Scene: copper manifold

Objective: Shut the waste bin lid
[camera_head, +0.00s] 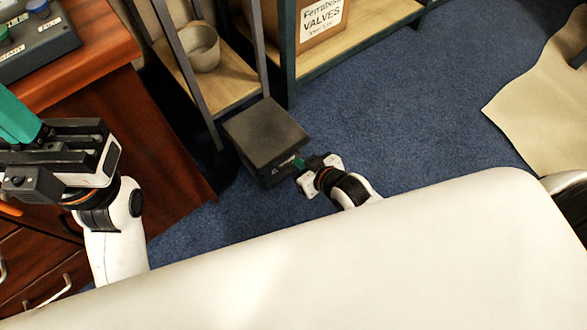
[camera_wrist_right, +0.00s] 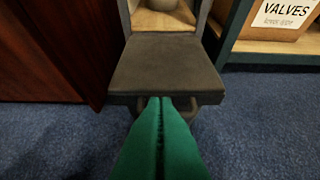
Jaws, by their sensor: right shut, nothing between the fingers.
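The waste bin (camera_head: 268,165) is a small dark box on the blue carpet, in front of the shelf. Its flat grey lid (camera_head: 265,132) lies over the top in the head view. The lid also fills the middle of the right wrist view (camera_wrist_right: 167,65), lying flat or nearly so. My right gripper (camera_head: 299,163) has green fingers, pressed together and empty, at the bin's near right side. In the right wrist view its fingertips (camera_wrist_right: 167,101) are at the lid's front edge; I cannot tell if they touch. My left gripper (camera_head: 30,135) is at the far left, its fingertips cut off.
A wooden desk (camera_head: 155,130) stands left of the bin. Behind are shelves with a grey pot (camera_head: 202,48) and a cardboard box marked VALVES (camera_head: 310,18). Open carpet (camera_head: 400,110) lies to the right, with a beige sheet (camera_head: 535,110) beyond.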

